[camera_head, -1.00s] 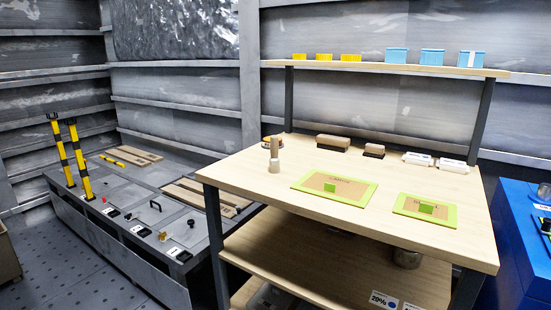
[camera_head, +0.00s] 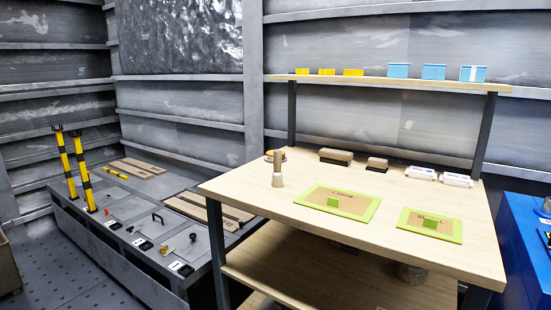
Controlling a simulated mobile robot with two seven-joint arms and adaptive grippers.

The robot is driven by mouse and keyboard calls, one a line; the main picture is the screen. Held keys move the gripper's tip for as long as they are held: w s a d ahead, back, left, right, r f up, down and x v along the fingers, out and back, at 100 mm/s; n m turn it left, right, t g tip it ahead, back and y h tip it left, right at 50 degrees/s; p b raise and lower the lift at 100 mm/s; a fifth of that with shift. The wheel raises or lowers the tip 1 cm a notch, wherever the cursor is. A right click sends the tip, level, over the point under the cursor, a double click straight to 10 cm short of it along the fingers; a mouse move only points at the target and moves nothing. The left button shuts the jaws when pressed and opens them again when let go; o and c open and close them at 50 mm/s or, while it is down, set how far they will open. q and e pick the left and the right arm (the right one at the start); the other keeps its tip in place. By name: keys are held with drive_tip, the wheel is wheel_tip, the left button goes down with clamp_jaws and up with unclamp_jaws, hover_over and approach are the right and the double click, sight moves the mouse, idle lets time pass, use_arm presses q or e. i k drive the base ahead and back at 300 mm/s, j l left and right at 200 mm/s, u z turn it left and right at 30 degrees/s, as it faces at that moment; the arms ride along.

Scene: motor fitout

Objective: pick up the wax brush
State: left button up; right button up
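On the wooden workbench (camera_head: 250,212) stand several brush-like blocks along the back. A larger brown-topped block with a dark underside (camera_head: 335,157) and a smaller one like it (camera_head: 377,165) are near the middle. Two white blocks, the left one (camera_head: 420,173) and the right one (camera_head: 457,180), lie to their right. I cannot tell which of these, if any, is the wax brush. Neither of my grippers is in view.
Two green-edged boards (camera_head: 338,202) (camera_head: 430,225) lie in front. The upper shelf (camera_head: 400,83) holds yellow and blue boxes. A dark platform with yellow-black posts (camera_head: 83,172) is left.

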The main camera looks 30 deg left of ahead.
sight(277, 177)
drive_tip(key=j+z, duration=0.15)
drive_tip(key=z, duration=0.2)
drive_tip(key=j+z, duration=0.15)
drive_tip(key=z, duration=0.2)
drive_tip(key=j+z, duration=0.15)
drive_tip(key=z, duration=0.2)
drive_tip(key=j+z, duration=0.2)
drive_tip(key=j, duration=0.15)
drive_tip(key=k+j+z, duration=0.15)
drive_tip(key=j, duration=0.25)
drive_tip(key=j+z, duration=0.2)
drive_tip(key=j, duration=0.15)
